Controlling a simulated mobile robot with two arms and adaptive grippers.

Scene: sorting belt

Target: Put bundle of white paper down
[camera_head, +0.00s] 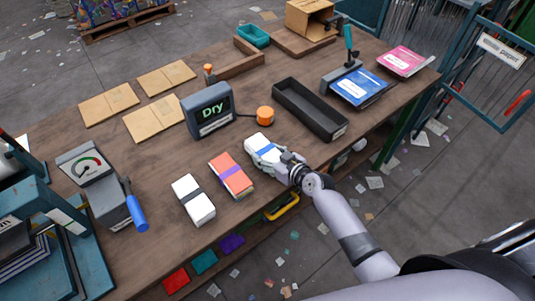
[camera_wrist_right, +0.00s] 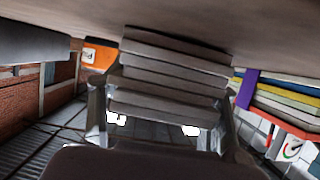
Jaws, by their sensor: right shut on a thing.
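A bundle of white paper with a blue band (camera_head: 263,149) is at the near edge of the wooden table in the head view. My right gripper (camera_head: 284,163) is shut on its near end. In the right wrist view the fingers (camera_wrist_right: 162,112) clasp the stacked grey-white layers of the bundle (camera_wrist_right: 170,72) from both sides. The bundle is at or very close to the tabletop; I cannot tell whether it touches. Another white bundle with a dark band (camera_head: 194,200) lies farther left on the table. My left gripper is not in view.
A red-orange bundle with a purple band (camera_head: 231,175) lies just left of the held bundle. A black tray (camera_head: 310,108) is to the right and behind. A "Dry" display (camera_head: 209,110) and orange knob (camera_head: 265,115) stand behind. Brown sheets (camera_head: 154,120) lie at the back left.

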